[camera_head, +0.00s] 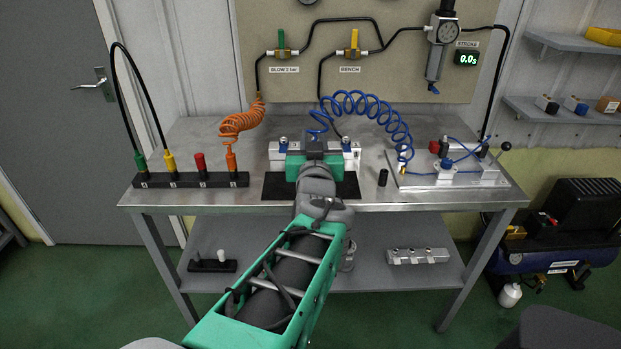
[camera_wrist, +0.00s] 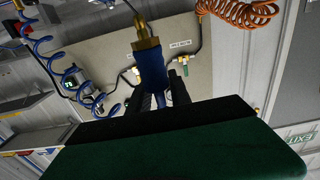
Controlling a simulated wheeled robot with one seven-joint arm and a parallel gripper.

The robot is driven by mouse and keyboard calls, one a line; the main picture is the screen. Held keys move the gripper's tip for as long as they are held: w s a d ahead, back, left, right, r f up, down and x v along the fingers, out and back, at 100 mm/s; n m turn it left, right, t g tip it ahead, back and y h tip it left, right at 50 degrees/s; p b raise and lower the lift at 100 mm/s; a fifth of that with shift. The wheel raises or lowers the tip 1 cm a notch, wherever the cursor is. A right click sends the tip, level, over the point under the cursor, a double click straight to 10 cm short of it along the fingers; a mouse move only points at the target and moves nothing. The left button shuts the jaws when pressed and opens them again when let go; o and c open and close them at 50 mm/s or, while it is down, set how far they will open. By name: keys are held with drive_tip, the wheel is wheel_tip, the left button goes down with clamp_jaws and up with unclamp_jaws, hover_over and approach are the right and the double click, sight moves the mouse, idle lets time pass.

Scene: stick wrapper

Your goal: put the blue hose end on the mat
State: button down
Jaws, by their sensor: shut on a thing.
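My gripper (camera_wrist: 158,88) is shut on the blue hose end (camera_wrist: 152,66), a blue cylinder with a brass fitting at its tip. In the head view my gripper (camera_head: 313,147) is over the middle of the bench, and my wrist hides the held part. The coiled blue hose (camera_head: 365,104) arches from near the gripper to the plate at right. The black mat (camera_head: 279,188) lies on the bench's front edge, below and in front of the gripper; my arm covers its middle.
A white fixture with blue knobs (camera_head: 348,153) stands just behind the mat. A black socket strip (camera_head: 190,180) lies left, with an orange coiled hose (camera_head: 240,120) above. Bare bench (camera_head: 205,140) shows at the back left.

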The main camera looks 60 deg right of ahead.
drive_tip(key=shift+w+d+f, duration=1.1)
drive_tip(key=shift+d+f, duration=0.9)
drive_tip(key=shift+f, duration=0.15)
drive_tip(key=shift+w+d+f, duration=1.05)
drive_tip(key=shift+d+f, duration=0.95)
drive_tip(key=shift+f, duration=0.15)
drive_tip(key=shift+w+d+f, duration=1.1)
drive_tip(key=shift+d+f, duration=0.9)
drive_tip(key=shift+f, duration=0.15)
drive_tip(key=shift+f, duration=0.15)
drive_tip(key=shift+f, duration=0.1)
drive_tip(key=c, duration=1.2)
unclamp_jaws()
